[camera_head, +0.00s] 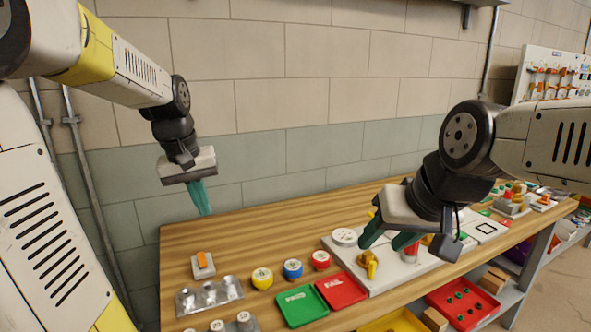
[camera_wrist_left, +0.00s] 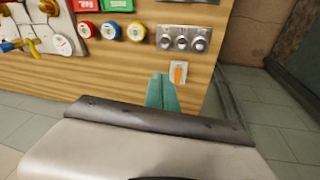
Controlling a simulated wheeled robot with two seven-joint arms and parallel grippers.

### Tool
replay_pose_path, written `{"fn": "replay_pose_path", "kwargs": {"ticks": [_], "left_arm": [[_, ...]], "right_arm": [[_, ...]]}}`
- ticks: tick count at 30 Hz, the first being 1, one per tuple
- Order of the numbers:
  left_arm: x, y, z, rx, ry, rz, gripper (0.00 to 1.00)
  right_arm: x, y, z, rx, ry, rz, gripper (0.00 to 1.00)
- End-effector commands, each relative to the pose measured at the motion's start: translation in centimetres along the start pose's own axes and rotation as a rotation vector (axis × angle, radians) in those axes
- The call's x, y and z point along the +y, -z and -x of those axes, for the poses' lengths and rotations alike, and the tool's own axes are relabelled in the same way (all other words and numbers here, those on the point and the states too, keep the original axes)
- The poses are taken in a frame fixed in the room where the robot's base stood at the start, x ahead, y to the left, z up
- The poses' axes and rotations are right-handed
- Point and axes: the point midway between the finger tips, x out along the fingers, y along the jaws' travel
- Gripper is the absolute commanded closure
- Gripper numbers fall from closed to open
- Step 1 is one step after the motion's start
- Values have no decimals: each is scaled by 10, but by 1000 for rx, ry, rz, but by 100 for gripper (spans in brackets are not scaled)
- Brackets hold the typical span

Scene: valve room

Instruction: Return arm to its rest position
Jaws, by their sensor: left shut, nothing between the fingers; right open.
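My left gripper (camera_head: 200,197) hangs above the bench's left end, in front of the wall, with its teal fingers together and nothing between them. Its shut fingers also show in the left wrist view (camera_wrist_left: 161,92), pointing towards the bench edge near the orange switch. My right gripper (camera_head: 388,240) is open, its teal fingers apart over the white valve board (camera_head: 395,277), close to the yellow valve (camera_head: 368,262). I cannot tell whether it touches anything. The right hand hides part of the board.
The wooden bench (camera_head: 240,236) carries an orange switch (camera_head: 202,264), a metal plate with knobs (camera_head: 210,296), yellow, blue and red round caps, a green tray (camera_head: 301,306) and a red tray (camera_head: 341,290). The bench's back left is clear.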

Motion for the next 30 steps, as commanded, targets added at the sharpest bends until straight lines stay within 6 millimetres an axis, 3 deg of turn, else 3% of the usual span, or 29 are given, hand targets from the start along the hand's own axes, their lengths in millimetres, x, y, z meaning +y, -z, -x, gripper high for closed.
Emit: {"fn": "replay_pose_path", "kwargs": {"ticks": [1, 6, 12, 18, 30], "left_arm": [[7, -19, 13, 38, -26, -36, 100], [25, -79, 36, 150, -88, -158, 100], [35, -133, 42, 256, -124, -267, 100], [37, -153, 40, 300, -132, -312, 100], [37, -154, 40, 302, -132, -314, 100]], "right_arm": [[0, 0, 0, 0, 0, 0, 53], [0, 0, 0, 0, 0, 0, 53], [0, 0, 0, 0, 0, 0, 53], [0, 0, 0, 0, 0, 0, 53], [0, 0, 0, 0, 0, 0, 53]]}}
